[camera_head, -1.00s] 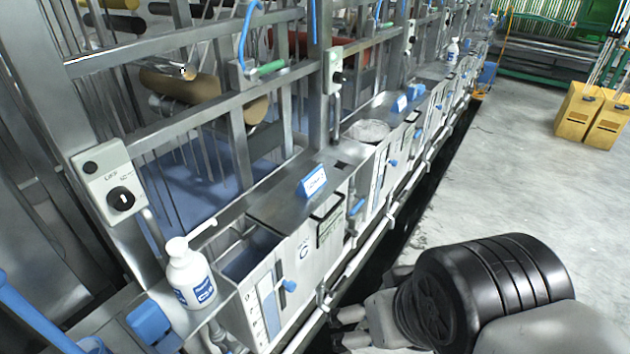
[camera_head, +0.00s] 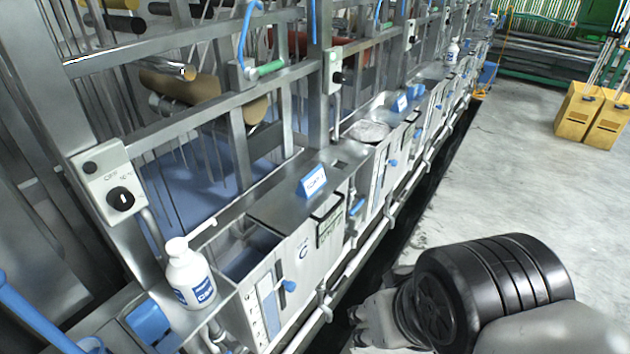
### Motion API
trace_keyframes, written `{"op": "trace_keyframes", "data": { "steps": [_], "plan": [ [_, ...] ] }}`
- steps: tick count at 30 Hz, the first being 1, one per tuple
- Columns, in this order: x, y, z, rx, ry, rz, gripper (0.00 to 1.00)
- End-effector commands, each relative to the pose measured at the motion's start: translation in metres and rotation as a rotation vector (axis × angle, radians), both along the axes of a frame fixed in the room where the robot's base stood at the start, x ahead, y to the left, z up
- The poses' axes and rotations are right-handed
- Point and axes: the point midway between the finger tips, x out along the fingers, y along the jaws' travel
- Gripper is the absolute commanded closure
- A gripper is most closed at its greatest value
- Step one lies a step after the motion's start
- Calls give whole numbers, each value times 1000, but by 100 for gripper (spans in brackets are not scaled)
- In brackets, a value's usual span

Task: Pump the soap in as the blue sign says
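A white pump bottle (camera_head: 190,275) with a blue label stands upright on the ledge at the lower left, its long spout pointing right over an open tank compartment (camera_head: 248,254). A blue sign (camera_head: 312,182) with white lettering stands on the steel lid behind that compartment; its text is too small to read surely. A second white bottle (camera_head: 452,54) stands far down the row. My gripper (camera_head: 360,326) is at the lower middle right, beyond the pipes and away from the bottle. Its fingers point left, and their gap is not clear.
Steel uprights and rails rise behind the tanks. A switch box (camera_head: 108,185) is fixed above the near bottle. White pipes (camera_head: 345,275) run along the tank fronts. Yellow bins (camera_head: 590,112) stand on the open concrete floor at the right.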

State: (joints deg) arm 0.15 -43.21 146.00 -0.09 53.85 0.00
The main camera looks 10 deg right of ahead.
Motion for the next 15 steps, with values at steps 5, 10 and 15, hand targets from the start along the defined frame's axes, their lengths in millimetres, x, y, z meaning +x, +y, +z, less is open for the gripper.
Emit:
{"op": "trace_keyframes", "data": {
  "steps": [5,10,15],
  "plan": [
    [0,0,0,0,0,0,74],
    [0,0,0,0,0,0,86],
    [0,0,0,0,0,0,97]
  ]
}}
